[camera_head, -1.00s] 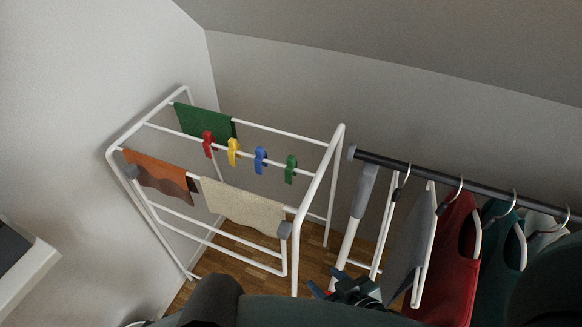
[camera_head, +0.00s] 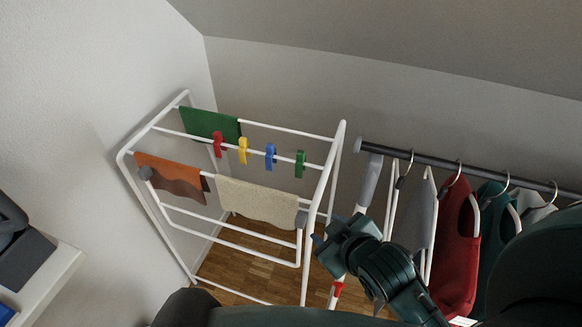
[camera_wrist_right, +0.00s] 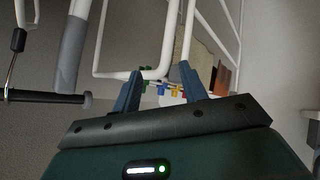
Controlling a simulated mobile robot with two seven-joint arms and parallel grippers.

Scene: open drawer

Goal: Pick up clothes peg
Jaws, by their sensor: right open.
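Several clothes pegs are clipped in a row on one rail of a white drying rack (camera_head: 338,160): red (camera_head: 218,144), yellow (camera_head: 243,150), blue (camera_head: 270,156) and green (camera_head: 300,163). My right gripper (camera_head: 338,226) is open and empty, in front of the rack's right end and well apart from the pegs. In the right wrist view the gripper (camera_wrist_right: 160,72) has its two fingers spread, and the small pegs show far off between them, such as the blue peg (camera_wrist_right: 161,89). My left gripper is out of view.
Green (camera_head: 208,124), orange-brown (camera_head: 170,178) and beige (camera_head: 258,200) cloths hang on the rack. A clothes rail (camera_head: 440,163) with hanging garments stands close on the right. A white surface (camera_head: 50,280) is at lower left. Walls lie behind and left.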

